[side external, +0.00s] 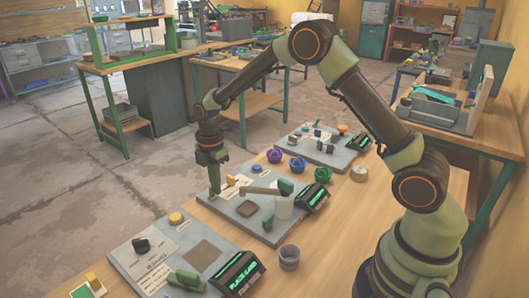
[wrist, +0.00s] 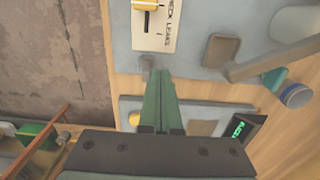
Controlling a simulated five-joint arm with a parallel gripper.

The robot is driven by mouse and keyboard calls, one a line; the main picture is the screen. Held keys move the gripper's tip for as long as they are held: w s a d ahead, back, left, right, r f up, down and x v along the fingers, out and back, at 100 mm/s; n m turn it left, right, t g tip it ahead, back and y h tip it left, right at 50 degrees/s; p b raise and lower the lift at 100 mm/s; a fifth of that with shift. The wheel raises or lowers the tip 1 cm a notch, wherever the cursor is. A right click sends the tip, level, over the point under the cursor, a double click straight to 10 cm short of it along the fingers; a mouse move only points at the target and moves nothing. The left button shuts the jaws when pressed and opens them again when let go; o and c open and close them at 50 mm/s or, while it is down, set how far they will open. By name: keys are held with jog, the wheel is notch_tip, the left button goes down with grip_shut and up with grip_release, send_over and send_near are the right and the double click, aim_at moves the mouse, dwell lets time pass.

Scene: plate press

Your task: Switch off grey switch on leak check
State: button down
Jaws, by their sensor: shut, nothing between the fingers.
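The middle grey panel (side external: 270,228) carries a white label plate that reads like a leak check in the wrist view (wrist: 157,22). A yellow slider (wrist: 147,4) sits in a dark slot on that plate. A small grey block (wrist: 147,62), seemingly the grey switch, lies below the plate, right at my fingertips; I cannot tell whether they touch. My gripper (side external: 214,191) points down at the panel's left edge, shut and empty. Its green fingers show together in the wrist view (wrist: 158,76). The grey block is not clear in the side view.

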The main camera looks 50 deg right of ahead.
jog(key=shift+w, duration=0.6)
jog(key=shift+r, duration=0.15)
notch_tip(320, 180, up, 7)
jog(key=s, duration=0.1)
dwell(0.7)
jog(key=shift+s, duration=0.15)
jog(key=s+d+r+m+t, duration=0.1)
jog(key=s+r+m+t, duration=0.2)
jog(key=s+r+m, duration=0.65)
jog(key=s+r+m+t, duration=0.2)
jog(key=s+m, duration=0.6)
jog(key=s, duration=0.2)
jog(key=shift+s+d+r+t, duration=0.3)
jog(key=shift+d+r, duration=0.1)
jog(key=shift+m, duration=0.25)
